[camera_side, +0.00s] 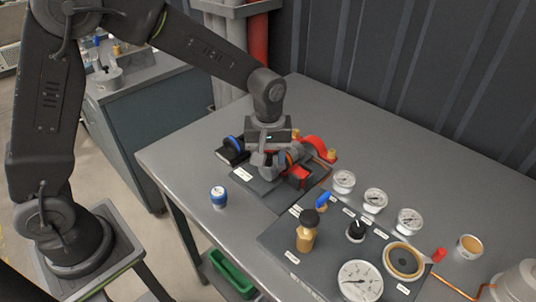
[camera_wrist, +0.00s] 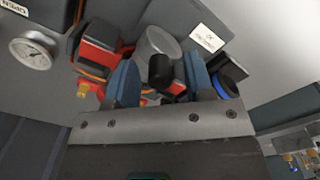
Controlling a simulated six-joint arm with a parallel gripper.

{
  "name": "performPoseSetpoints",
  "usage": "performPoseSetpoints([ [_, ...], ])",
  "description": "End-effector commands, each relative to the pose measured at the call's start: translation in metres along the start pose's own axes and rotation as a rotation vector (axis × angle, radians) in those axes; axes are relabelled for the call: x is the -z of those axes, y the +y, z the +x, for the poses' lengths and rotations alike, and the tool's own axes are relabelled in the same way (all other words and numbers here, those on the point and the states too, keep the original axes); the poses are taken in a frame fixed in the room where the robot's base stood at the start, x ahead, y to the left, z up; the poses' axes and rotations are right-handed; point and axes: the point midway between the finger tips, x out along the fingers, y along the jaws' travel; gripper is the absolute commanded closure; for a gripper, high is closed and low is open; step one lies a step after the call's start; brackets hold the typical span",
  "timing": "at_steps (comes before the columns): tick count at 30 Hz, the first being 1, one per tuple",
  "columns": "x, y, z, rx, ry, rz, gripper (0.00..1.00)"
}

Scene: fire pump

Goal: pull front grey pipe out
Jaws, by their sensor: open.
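My gripper (camera_side: 272,160) points down over the pump assembly at the middle of the table. In the wrist view its two blue-grey fingers (camera_wrist: 160,80) are apart. A grey cylindrical part (camera_wrist: 157,42), which looks like the grey pipe, shows beyond and between them, with a black cylinder (camera_wrist: 160,70) nearer the camera. I cannot tell whether the fingers touch either. The red pump parts (camera_wrist: 97,50) are left of the fingers in the wrist view; one red block (camera_side: 298,178) also shows in the side view. My gripper hides much of the assembly in the side view.
A black part with a blue ring (camera_side: 235,147) lies left of my gripper. A blue-capped item (camera_side: 218,196) stands near the table's front edge. Right of the pump is a panel with gauges (camera_side: 361,282), knobs and a brass valve (camera_side: 306,236). The table behind is clear.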

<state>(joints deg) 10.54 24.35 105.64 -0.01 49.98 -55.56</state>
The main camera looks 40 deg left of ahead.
Motion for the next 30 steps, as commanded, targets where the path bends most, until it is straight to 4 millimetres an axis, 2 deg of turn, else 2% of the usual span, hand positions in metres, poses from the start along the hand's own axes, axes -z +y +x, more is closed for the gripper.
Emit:
performPoseSetpoints([
  [2, 0.0, 0.0, 0.0, 0.0, 0.0, 0.0, 0.56],
  [16, 0.0, 0.0, -0.001, 0.0, 0.0, 0.0, 1.0],
  [25, -0.002, -0.002, -0.001, 0.0, 0.0, 0.0, 1.0],
  [30, -0.018, -0.017, -0.002, 0.0, 0.0, 0.001, 1.0],
])
